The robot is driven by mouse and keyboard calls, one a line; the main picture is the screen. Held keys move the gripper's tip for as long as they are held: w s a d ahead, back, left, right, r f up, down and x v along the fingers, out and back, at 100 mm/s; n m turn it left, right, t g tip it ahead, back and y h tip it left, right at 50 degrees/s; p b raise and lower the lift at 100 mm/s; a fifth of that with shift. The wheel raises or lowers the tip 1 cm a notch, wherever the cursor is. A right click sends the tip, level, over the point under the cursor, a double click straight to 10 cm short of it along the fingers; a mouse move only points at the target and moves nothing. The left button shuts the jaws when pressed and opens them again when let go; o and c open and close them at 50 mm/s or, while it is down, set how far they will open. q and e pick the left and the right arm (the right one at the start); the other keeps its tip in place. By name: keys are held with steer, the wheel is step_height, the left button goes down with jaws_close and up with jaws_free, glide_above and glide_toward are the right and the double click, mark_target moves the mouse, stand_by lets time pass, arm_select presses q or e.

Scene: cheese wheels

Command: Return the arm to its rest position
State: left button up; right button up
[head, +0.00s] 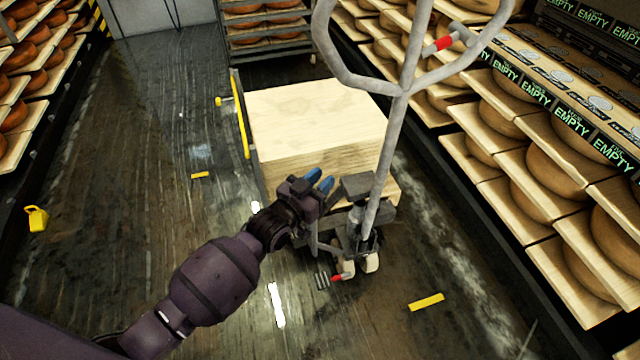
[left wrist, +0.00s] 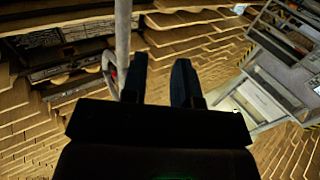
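My left arm reaches in from the lower left of the head view. Its left gripper (head: 322,182) is in front of the wooden block stack (head: 318,115), left of the pallet jack's grey handle (head: 392,140). In the left wrist view the two dark fingers of this gripper (left wrist: 160,85) stand apart with nothing between them. The grey handle bar also shows in the left wrist view (left wrist: 123,40), close beside the left finger. I cannot tell whether they touch. My right gripper is not in either view.
Shelves with cheese wheels (head: 555,165) line the right side, with "EMPTY" labels above. More cheese racks stand at the left (head: 40,50) and back (head: 265,25). A yellow object (head: 36,218) lies on the wet dark floor (head: 130,200). The floor left of the stack is mostly clear.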

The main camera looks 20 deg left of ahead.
arm_select(q)
steer(key=s+a+f+n+g+y+p, duration=0.1)
steer(key=s+a, duration=0.3)
steer(key=s, duration=0.7)
steer(key=s+a+f+n+g+y+p, duration=0.1)
steer(key=s+a+f+g+y+p, duration=0.1)
steer(key=s, duration=0.9)
steer(key=s+a+f+n+g+y+p, duration=0.1)
steer(key=s+a+g+y+p, duration=0.1)
steer(key=s+a, duration=0.4)
steer(key=s+y+p, duration=0.1)
steer(key=s, duration=0.4)
steer(key=shift+f+g+y+p, duration=0.15)
steer(key=shift+g+y+p, duration=0.25)
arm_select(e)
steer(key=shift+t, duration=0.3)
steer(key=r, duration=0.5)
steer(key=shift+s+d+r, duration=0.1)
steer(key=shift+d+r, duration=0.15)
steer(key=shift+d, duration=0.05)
arm_select(q)
steer(key=shift+s+a, duration=0.1)
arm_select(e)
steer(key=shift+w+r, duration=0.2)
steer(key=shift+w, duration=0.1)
